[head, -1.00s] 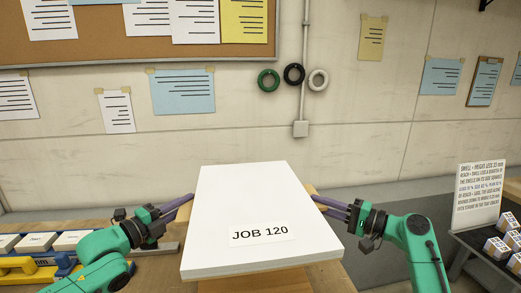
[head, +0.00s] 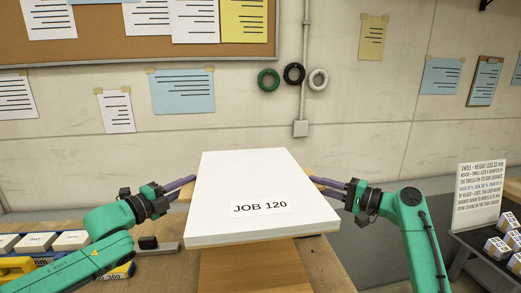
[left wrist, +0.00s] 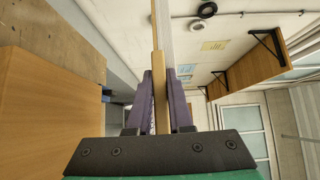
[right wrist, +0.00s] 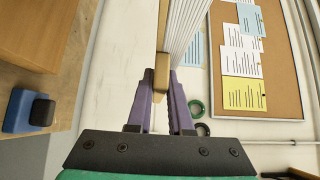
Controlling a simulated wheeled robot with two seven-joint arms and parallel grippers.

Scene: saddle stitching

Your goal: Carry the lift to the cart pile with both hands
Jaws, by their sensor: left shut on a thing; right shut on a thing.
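The lift is a thick white stack of sheets (head: 255,182) with a "JOB 120" label, lying on a thin tan board (head: 290,239). It sits in the middle of the head view, held level above the wooden bench. My left gripper (head: 190,182) is shut on its left edge and my right gripper (head: 315,182) is shut on its right edge. In the left wrist view the purple fingers (left wrist: 160,100) clamp the tan board edge. In the right wrist view the fingers (right wrist: 162,100) clamp the board and the white sheet edges show above it. I cannot make out the cart pile.
A wooden block or surface (head: 255,268) shows below the stack. Blocks in trays (head: 70,240) stand at the left. At the right, a dark rack (head: 480,245) holds several small boxes beside a printed sign (head: 478,195). The wall is behind.

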